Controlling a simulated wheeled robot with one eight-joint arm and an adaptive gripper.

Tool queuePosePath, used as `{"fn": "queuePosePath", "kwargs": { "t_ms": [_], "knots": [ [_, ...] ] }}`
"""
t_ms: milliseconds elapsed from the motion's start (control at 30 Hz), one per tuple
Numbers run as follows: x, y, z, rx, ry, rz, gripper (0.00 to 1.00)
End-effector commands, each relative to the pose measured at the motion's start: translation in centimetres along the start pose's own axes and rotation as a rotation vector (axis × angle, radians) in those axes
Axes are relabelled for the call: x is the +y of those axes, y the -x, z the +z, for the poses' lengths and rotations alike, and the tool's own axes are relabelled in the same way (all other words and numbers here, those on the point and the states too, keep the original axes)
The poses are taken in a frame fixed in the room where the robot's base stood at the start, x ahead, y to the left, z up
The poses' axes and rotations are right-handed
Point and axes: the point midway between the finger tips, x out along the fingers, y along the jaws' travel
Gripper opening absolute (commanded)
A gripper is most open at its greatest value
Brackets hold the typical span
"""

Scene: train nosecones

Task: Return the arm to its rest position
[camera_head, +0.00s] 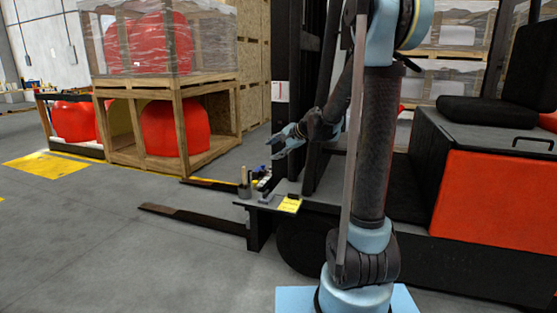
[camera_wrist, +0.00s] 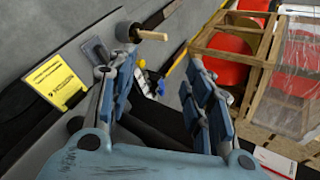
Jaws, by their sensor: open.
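My gripper (camera_head: 284,141) is at the end of my raised arm, left of the arm's upright part in the head view. In the wrist view my gripper (camera_wrist: 166,95) has its two blue fingers spread apart with nothing held between them. It hangs above and beside a small grey shelf (camera_head: 262,203) on the forklift's front. The shelf carries a dark cup with a wooden-handled tool (camera_head: 245,185), a yellow notepad (camera_head: 290,204) and several small items. The tool's handle shows close behind the left finger in the wrist view (camera_wrist: 152,36).
An orange and black forklift (camera_head: 495,215) stands at the right. Its mast (camera_head: 283,75) is close to my gripper, and its forks (camera_head: 190,217) reach left over the floor. Wooden crates with red nosecones (camera_head: 175,128) stand at the back left. The grey floor at the front left is clear.

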Motion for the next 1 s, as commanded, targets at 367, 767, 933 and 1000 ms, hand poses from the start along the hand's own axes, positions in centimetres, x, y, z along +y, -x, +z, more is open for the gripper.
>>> {"fn": "queuePosePath", "kwargs": {
  "t_ms": [367,767,933,1000],
  "knots": [
    [8.2,8.1,3.2,0.053,0.293,0.191,0.47],
    [18.6,15.4,6.0,0.065,0.578,0.419,0.47],
    [23.3,18.2,6.9,0.057,0.69,0.521,0.47],
    [25.3,19.2,7.2,0.05,0.734,0.565,0.47]
  ]
}}
